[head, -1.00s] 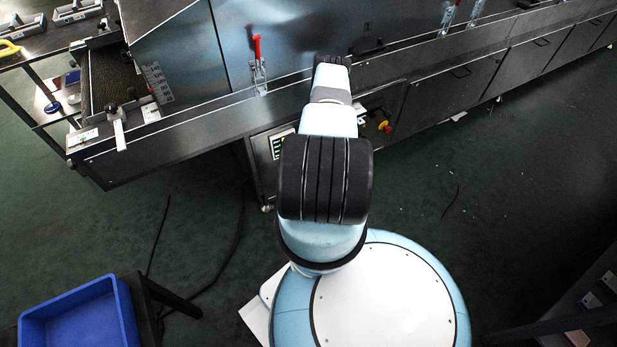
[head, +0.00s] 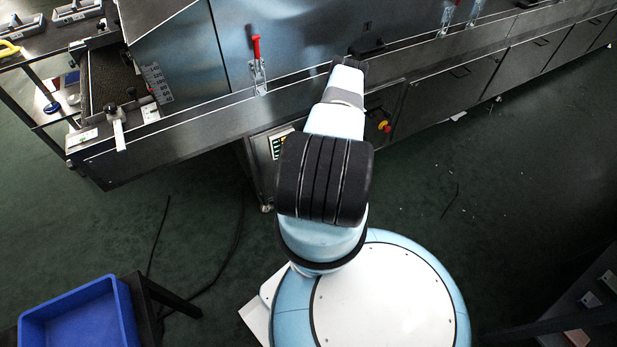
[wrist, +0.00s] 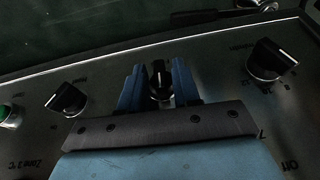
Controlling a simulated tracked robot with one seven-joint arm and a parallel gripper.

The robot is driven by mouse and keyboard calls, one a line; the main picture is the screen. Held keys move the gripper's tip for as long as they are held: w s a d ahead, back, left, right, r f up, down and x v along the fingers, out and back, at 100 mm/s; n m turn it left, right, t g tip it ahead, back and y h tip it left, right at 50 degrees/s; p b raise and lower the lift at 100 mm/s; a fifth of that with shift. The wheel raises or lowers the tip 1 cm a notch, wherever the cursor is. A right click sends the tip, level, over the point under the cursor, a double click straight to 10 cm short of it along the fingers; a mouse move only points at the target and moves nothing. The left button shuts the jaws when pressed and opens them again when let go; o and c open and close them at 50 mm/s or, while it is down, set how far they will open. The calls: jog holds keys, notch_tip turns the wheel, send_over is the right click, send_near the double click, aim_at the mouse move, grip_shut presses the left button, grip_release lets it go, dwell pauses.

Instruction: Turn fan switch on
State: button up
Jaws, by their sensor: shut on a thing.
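In the wrist view, my gripper (wrist: 160,88) has its two blue fingers on either side of a black rotary knob (wrist: 159,72) on the grey control panel (wrist: 225,75). It is shut on this knob, whose pointer mark faces up in the picture. The knob's label is hidden, so I cannot tell whether it is the fan switch. Another black knob (wrist: 68,99) is to the left and a third black knob (wrist: 269,62) to the right. In the head view, my arm hides the gripper and the knobs.
A green button (wrist: 9,114) is at the panel's left edge. In the head view, the steel dryer (head: 290,50) has a red-handled clamp (head: 257,65) and a red-and-yellow emergency stop (head: 384,127). A blue bin (head: 80,315) is at lower left.

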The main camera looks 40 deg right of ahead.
dwell(0.4)
jog(key=o, duration=0.7)
jog(key=shift+r, duration=0.1)
jog(key=v, duration=1.3)
jog(key=shift+s+d+r, duration=0.15)
jog(key=shift+d+r, duration=0.15)
